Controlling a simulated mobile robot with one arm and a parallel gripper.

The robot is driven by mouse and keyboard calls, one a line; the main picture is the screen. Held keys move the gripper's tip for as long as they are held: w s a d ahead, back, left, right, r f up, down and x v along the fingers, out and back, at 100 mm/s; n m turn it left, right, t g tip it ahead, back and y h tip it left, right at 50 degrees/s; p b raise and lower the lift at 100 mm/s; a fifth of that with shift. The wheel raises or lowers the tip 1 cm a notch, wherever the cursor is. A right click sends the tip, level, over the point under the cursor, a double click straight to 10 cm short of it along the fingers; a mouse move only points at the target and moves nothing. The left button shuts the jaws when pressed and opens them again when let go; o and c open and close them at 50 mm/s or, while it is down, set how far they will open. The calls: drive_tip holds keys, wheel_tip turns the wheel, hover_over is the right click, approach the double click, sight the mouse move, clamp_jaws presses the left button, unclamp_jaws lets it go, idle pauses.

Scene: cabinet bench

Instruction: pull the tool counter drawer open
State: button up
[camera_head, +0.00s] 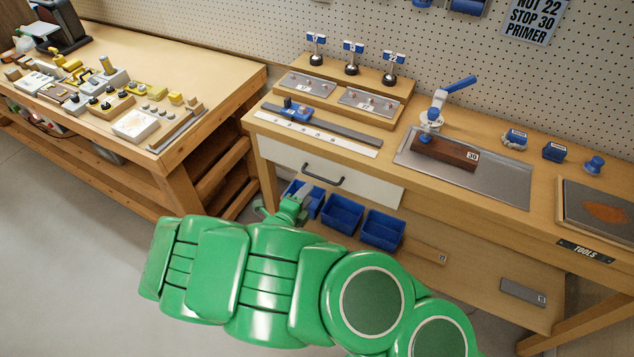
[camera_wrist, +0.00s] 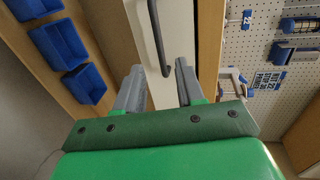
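The tool counter drawer (camera_head: 372,186) has a white front with a dark bar handle (camera_head: 322,174). The drawer looks shut, its front about flush with the wooden counter. In the wrist view the white drawer front (camera_wrist: 180,30) runs up the middle, and the handle (camera_wrist: 158,40) shows ahead of my fingertips, nearer the right finger. My gripper (camera_wrist: 155,85) is open and empty, its two grey fingers apart with the drawer front beyond them. In the head view my gripper (camera_head: 287,205) is below and left of the handle, partly hidden by my green arm.
Blue bins (camera_head: 342,214) stand under the drawer, close to my gripper. A second bench (camera_head: 215,90) is at the left. On the counter are a metal tray (camera_head: 500,185), a brown block (camera_head: 445,152) and a ruler (camera_head: 318,134). Open floor (camera_head: 70,250) lies at left.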

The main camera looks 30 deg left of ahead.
drive_tip(key=x, duration=0.7)
drive_tip(key=shift+w, duration=0.35)
drive_tip(key=shift+f, duration=0.1)
clamp_jaws()
